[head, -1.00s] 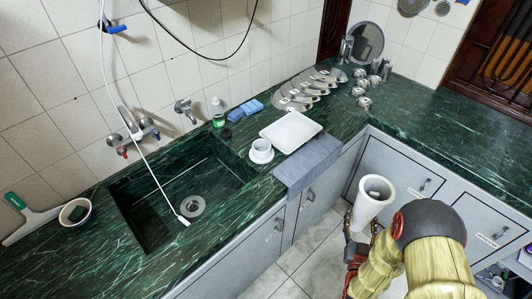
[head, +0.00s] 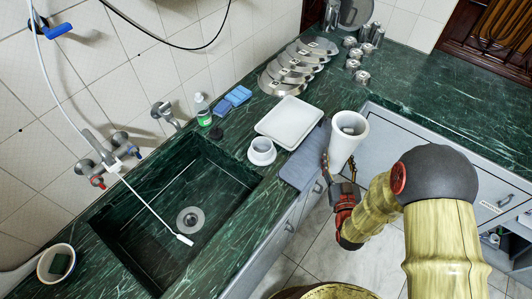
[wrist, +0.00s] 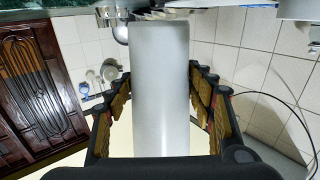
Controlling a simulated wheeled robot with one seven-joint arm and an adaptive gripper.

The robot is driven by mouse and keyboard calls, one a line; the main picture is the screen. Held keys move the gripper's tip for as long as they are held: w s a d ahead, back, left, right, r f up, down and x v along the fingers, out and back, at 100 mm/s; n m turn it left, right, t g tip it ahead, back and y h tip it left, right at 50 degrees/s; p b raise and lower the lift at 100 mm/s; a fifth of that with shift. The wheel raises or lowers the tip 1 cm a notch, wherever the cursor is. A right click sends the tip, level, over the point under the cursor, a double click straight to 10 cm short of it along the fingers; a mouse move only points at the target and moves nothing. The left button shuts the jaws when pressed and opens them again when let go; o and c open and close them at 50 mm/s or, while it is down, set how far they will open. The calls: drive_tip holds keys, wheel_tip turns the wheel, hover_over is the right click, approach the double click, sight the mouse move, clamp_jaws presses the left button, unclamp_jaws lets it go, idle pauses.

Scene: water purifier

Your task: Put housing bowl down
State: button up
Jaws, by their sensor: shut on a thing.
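The housing bowl (head: 345,146) is a tall white tapered cup, roughly upright with its open end up. My gripper (head: 340,172) is shut on its lower part and holds it in the air. In the head view it shows beside the grey cloth at the counter's front edge. In the wrist view the housing bowl (wrist: 160,90) fills the middle, with the fingers of my gripper (wrist: 160,78) on both sides. The white round cap-like part (head: 262,151) stands on the counter by the sink. How high the bowl is above the counter is hard to tell.
A white tray (head: 289,122) lies on the green counter, with a grey cloth (head: 303,164) over the front edge. Steel lids (head: 285,75) and small steel cups (head: 354,64) stand behind. The sink (head: 165,220) is at left. The right counter (head: 450,110) is mostly clear.

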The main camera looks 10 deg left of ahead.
drive_tip(key=s+a+r+n+g+y+b, duration=0.2)
drive_tip(key=s+a+r+n+y, duration=0.15)
drive_tip(key=a+r, duration=0.45)
drive_tip(key=s+a+r+n+g+y+b, duration=0.1)
drive_tip(key=s+a+r+n+g+y, duration=0.3)
drive_tip(key=a, duration=0.7)
drive_tip(key=m+t+b, duration=0.1)
drive_tip(key=b, duration=0.5)
hover_over(262, 138)
drive_tip(key=s+d, duration=0.1)
drive_tip(key=s, duration=0.3)
wheel_tip(262, 138, down, 13)
drive_tip(key=shift+w+y, duration=0.2)
drive_tip(key=shift+y, duration=0.25)
drive_tip(key=shift+d+f, duration=0.1)
drive_tip(key=shift+f+b, duration=0.35)
drive_tip(key=shift+f+b, duration=0.25)
drive_tip(key=shift+b, duration=0.05)
drive_tip(key=o, duration=1.5)
drive_tip(key=shift+s+f, duration=0.1)
drive_tip(key=shift+c, duration=0.2)
